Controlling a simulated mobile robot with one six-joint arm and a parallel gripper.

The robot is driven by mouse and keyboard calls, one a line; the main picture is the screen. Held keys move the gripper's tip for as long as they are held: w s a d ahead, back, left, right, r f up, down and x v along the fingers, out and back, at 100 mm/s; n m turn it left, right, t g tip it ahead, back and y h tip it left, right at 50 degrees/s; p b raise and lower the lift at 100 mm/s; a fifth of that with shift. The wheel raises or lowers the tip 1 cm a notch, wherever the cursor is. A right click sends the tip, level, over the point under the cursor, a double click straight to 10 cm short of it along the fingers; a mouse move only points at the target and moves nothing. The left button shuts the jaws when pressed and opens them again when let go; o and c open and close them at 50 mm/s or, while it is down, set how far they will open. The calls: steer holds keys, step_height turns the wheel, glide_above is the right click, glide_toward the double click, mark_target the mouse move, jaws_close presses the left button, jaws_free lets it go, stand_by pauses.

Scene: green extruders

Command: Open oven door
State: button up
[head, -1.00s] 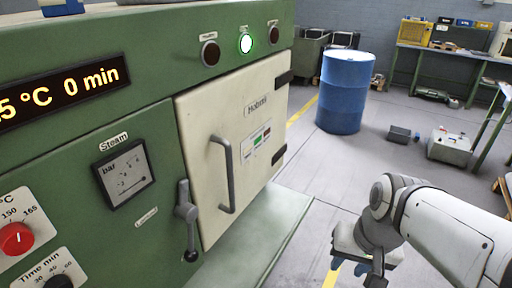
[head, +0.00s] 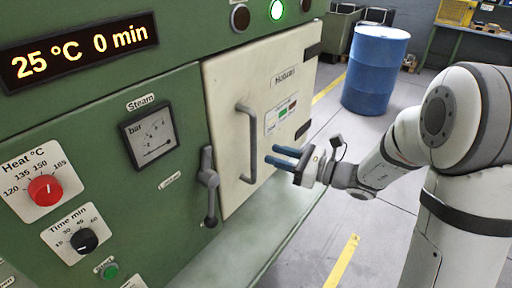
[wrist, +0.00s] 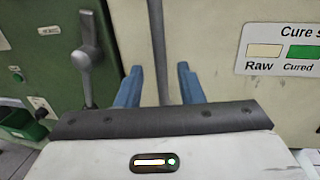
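The cream oven door (head: 224,90) is shut in the green oven front. In the wrist view the door handle (wrist: 159,50) stands between the two fingertips (wrist: 159,82). Whether the fingers reach around it I cannot tell.
Left of the door are a display (head: 80,50) reading 25 °C 0 min, a steam gauge (head: 148,135), a red heat knob (head: 45,190) and a black time knob (head: 84,241). A blue barrel (head: 375,72) stands behind on the floor. The floor before the oven is clear.

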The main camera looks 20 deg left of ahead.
steer(key=w+a, duration=0.1)
steer(key=a, duration=0.6)
steer(key=shift+w+p, duration=0.2)
steer(key=shift+p, duration=0.2)
steer(key=shift+c, duration=0.2)
jaws_close()
